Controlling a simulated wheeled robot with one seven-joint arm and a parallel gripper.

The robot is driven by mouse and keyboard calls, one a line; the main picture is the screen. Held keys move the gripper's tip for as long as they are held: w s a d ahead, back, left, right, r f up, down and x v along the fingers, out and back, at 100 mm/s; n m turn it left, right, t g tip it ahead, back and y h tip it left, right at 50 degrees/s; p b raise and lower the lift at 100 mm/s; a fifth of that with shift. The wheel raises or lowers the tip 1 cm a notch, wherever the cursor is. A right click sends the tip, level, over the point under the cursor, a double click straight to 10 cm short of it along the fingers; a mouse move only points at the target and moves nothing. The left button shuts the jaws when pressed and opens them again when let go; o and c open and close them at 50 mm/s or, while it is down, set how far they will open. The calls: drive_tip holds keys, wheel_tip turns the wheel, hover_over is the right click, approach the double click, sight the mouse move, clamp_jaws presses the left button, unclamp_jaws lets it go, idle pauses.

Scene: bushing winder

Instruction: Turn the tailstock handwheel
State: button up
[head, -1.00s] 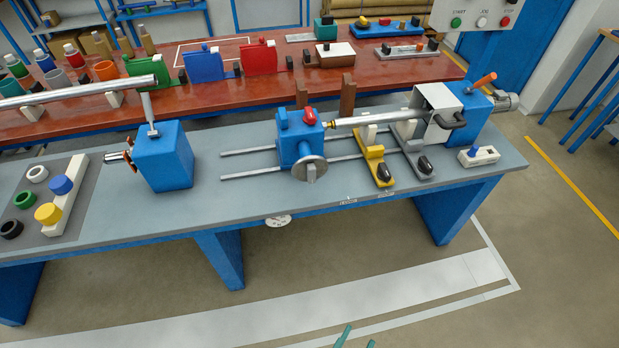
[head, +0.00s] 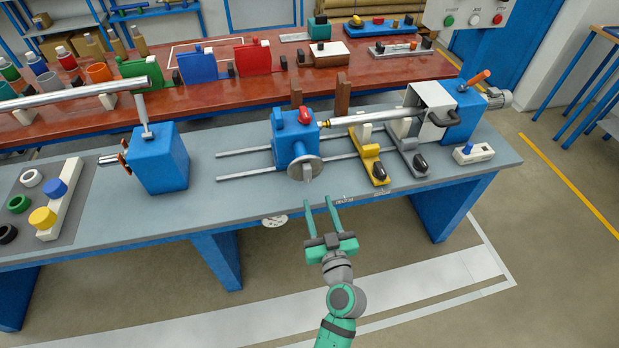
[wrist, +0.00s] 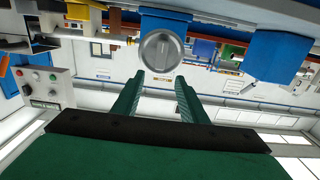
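The tailstock (head: 291,140) is a blue block with a red knob on top, standing on two rails on the grey bench. Its handwheel (head: 299,167) is a round grey disc with a raised bar across its face, on the front side. The handwheel also shows in the wrist view (wrist: 160,50), just beyond and between the fingertips. My gripper (head: 320,205) is green, open and empty, its fingers pointing at the bench. The fingertips are just in front of and below the handwheel, apart from it. In the wrist view my gripper (wrist: 160,85) has its fingers spread wide.
A yellow clamp (head: 371,163) and a grey clamp (head: 411,155) with black knobs stand right of the handwheel. A blue block (head: 159,160) stands left. A metal shaft (head: 370,117) runs right from the tailstock. The bench front between is clear.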

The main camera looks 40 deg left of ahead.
sight(308, 173)
drive_tip(key=x, duration=1.1)
drive_tip(key=shift+s, duration=0.1)
clamp_jaws()
